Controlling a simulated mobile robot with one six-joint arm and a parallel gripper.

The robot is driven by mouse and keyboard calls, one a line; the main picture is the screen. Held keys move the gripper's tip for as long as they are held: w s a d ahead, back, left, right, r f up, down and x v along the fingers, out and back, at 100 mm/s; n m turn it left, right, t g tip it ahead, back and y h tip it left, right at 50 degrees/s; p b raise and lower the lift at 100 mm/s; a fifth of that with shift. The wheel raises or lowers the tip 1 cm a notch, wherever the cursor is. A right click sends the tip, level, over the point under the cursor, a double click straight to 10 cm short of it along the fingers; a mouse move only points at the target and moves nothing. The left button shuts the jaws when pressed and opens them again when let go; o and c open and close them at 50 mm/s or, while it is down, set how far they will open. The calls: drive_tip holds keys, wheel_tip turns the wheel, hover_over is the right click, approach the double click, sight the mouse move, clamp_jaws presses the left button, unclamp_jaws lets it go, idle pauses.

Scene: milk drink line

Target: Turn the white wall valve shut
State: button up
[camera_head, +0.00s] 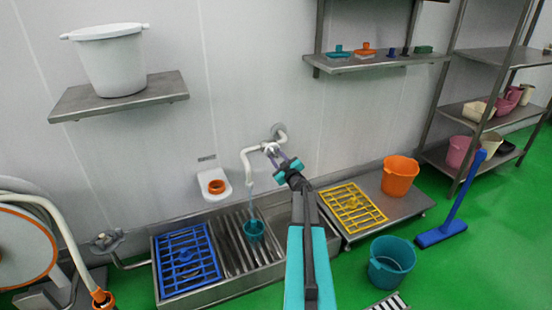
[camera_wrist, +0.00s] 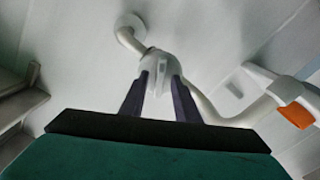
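The white wall valve (camera_head: 270,148) sits on a white pipe that comes out of the wall and bends down at its left end into a spout. A thin pale-blue stream falls from the spout into a teal container (camera_head: 254,230). My gripper (camera_head: 276,154) is at the valve. In the wrist view, the two dark fingers of my gripper (camera_wrist: 160,84) stand apart on either side of the white valve (camera_wrist: 158,62), with a narrow pale part of it between them. Whether both fingers touch it cannot be told.
Below is a steel sink (camera_head: 222,292) with a blue grate (camera_head: 186,261). A white wall fixture (camera_head: 212,182) with an orange ring is left of the spout. A low stand with a yellow grate (camera_head: 351,208) and orange bucket (camera_head: 399,176) is at right. A teal bucket (camera_head: 391,264) stands on the floor.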

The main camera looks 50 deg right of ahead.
drive_tip(key=shift+w, duration=0.1)
clamp_jaws()
drive_tip(key=shift+a, duration=0.1)
drive_tip(key=shift+r+m+p, duration=0.2)
drive_tip(key=shift+m+p, duration=0.2)
drive_tip(key=shift+p, duration=0.6)
drive_tip(key=shift+m+p, duration=0.4)
drive_tip(key=shift+p, duration=0.4)
drive_tip(key=m+p, duration=0.1)
drive_tip(key=p, duration=0.2)
drive_tip(key=shift+m, duration=0.4)
drive_tip(key=m+p, duration=0.2)
drive_tip(key=p, duration=0.2)
drive_tip(key=shift+f, duration=0.1)
drive_tip(key=shift+m, duration=0.4)
